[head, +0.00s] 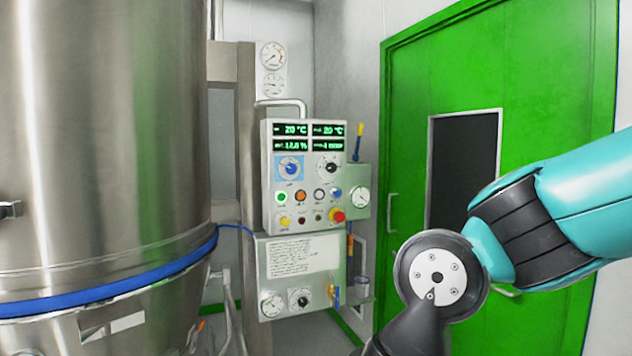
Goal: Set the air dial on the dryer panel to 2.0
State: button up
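The dryer panel (265,200) is a pale box on a metal post, left of centre. It has a blue dial (290,168) on a blue plate and, to its right, a black dial (328,167) on a white face. A lower box (262,262) below carries a round gauge (272,305) and another dark dial (299,298). The labels and scales are too small to read, so I cannot tell which dial is the air dial or where it points. My arm reaches in from the right, apart from the panel; my gripper is out of view.
A large steel vessel (100,130) with a blue band fills the left. Push buttons and a red knob (338,215) sit below the upper dials. A side box with a gauge (360,197) and a pipe rail (282,103) stick out. A green door (410,150) stands behind my arm.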

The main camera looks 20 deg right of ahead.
aim_at(291, 169)
jog(key=k, duration=0.65)
jog(key=u, duration=0.5)
jog(key=i, duration=1.55)
jog(key=z, duration=0.65)
jog(key=i, duration=0.6)
jog(key=z, duration=0.45)
